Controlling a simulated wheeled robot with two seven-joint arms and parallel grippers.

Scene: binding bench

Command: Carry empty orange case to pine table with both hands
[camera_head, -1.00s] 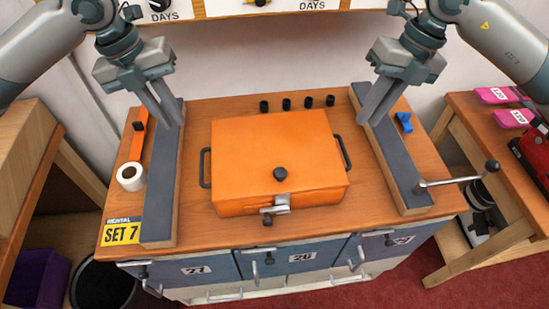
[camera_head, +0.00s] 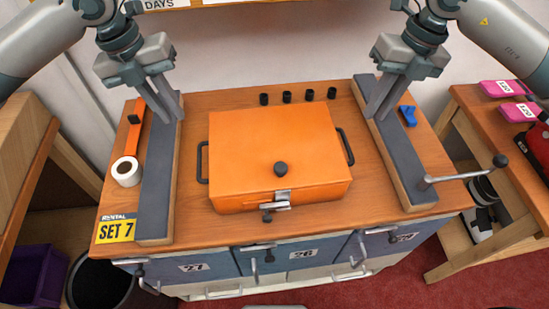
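The orange case (camera_head: 265,150) sits closed on the wooden bench top, between two grey-topped rails. It has a dark knob on its lid, a metal latch at its front, and a dark handle on each side: the left handle (camera_head: 202,162) and the right handle (camera_head: 346,146). Whether it is empty is hidden by the lid. My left gripper (camera_head: 170,118) is above the left rail, left of the case and apart from its handle. My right gripper (camera_head: 375,115) is above the right rail, right of the case. Both have their fingers a little apart with nothing between them.
The left rail (camera_head: 160,190) and right rail (camera_head: 393,160) flank the case. Several black pegs (camera_head: 287,97) stand behind it. A white tape roll (camera_head: 127,171) and a blue piece (camera_head: 408,116) lie outside the rails. A crank handle (camera_head: 460,176) juts out at right. A wooden table (camera_head: 470,125) stands further right.

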